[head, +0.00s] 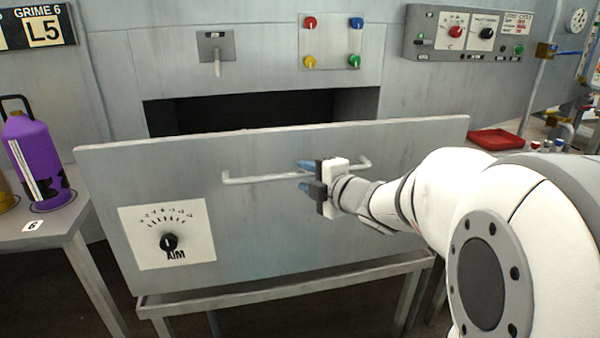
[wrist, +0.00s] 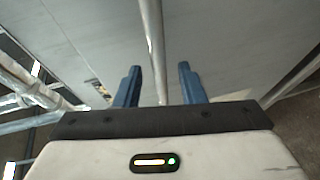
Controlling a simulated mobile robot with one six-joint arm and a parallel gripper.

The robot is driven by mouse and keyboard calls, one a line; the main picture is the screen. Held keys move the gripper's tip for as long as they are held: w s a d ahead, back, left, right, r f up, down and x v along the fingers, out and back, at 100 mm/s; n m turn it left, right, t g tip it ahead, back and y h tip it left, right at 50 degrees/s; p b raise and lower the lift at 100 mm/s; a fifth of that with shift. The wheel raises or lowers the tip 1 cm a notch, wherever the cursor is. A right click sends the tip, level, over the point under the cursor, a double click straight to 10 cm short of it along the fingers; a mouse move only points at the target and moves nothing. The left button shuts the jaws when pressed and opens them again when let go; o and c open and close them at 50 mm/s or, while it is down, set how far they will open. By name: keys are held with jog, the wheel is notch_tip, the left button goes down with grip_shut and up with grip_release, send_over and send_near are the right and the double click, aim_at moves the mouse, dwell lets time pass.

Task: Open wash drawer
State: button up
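The wash drawer's wide grey front panel (head: 300,220) stands out from the cabinet, with a dark opening (head: 260,110) behind it. A pale horizontal bar handle (head: 262,178) runs across the panel; it also shows in the wrist view (wrist: 153,45). My gripper (head: 304,176) is at the right-middle part of the handle. Its two blue fingers (wrist: 160,80) are apart, one above and one below the bar. In the wrist view the bar runs between them with a visible gap on each side. A white dial plate (head: 168,233) is on the panel's lower left.
A purple canister (head: 38,160) stands on a side table (head: 50,228) at the left. A red tray (head: 496,139) lies on a surface at the right. Switch panels (head: 470,33) are on the wall behind. A metal frame (head: 285,291) stands below the drawer front.

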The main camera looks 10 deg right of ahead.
jog(key=v, duration=0.5)
jog(key=shift+r+p, duration=0.1)
jog(key=shift+p, duration=0.3)
jog(key=s+d+r+m+g+h+p, duration=0.2)
jog(key=d+r+m+h+p, duration=0.35)
jog(key=m+h+p, duration=0.4)
jog(key=s+a+m+g+y+p, duration=0.1)
jog(key=s+a+m+g+p, duration=0.3)
jog(key=s, duration=0.5)
jog(key=s+a+r+m+g+y+p, duration=0.1)
jog(key=s+a+m+g+y+p, duration=0.1)
jog(key=s+a+m+g+p, duration=0.2)
jog(key=s+m+g+p, duration=0.2)
jog(key=s+m, duration=0.2)
jog(key=shift+s+r, duration=0.3)
jog(key=shift+s, duration=0.1)
